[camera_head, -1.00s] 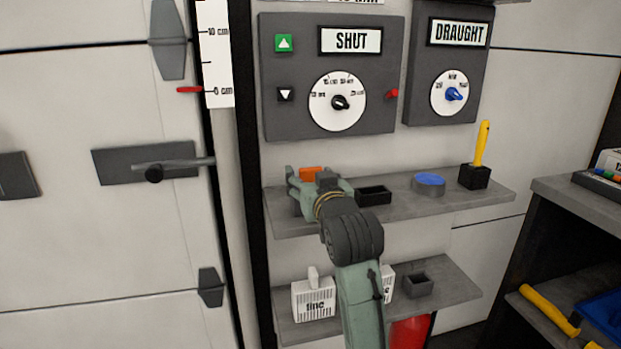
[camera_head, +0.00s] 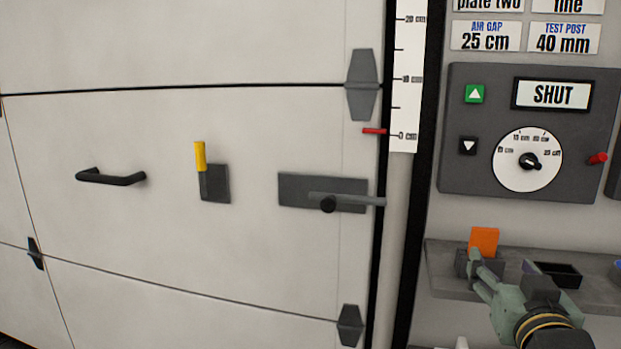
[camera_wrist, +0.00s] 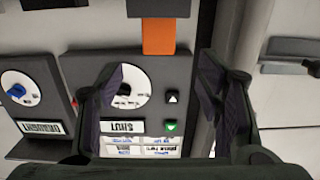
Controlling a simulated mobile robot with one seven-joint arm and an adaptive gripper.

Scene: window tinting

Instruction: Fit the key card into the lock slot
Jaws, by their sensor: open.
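The orange key card (camera_head: 483,241) stands upright in a dark grey block (camera_head: 464,263) on the shelf below the SHUT panel. I cannot tell whether this block is the lock slot. The card also shows in the wrist view (camera_wrist: 158,36), upside down, with the dark block (camera_wrist: 158,8) at the top edge. My gripper (camera_head: 497,268) is just in front of the card, partly hiding the block. In the wrist view my gripper (camera_wrist: 165,85) has its fingers wide apart, with nothing held between them; the card is seen beyond the gap, apart from both fingers.
The grey panel (camera_head: 462,180) with its dial is above the shelf (camera_head: 437,289). A black tray (camera_head: 558,274) sits right of the card. Left is a large pale door with a latch bar (camera_head: 345,198), a yellow-handled lever (camera_head: 200,157) and a black handle (camera_head: 112,180).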

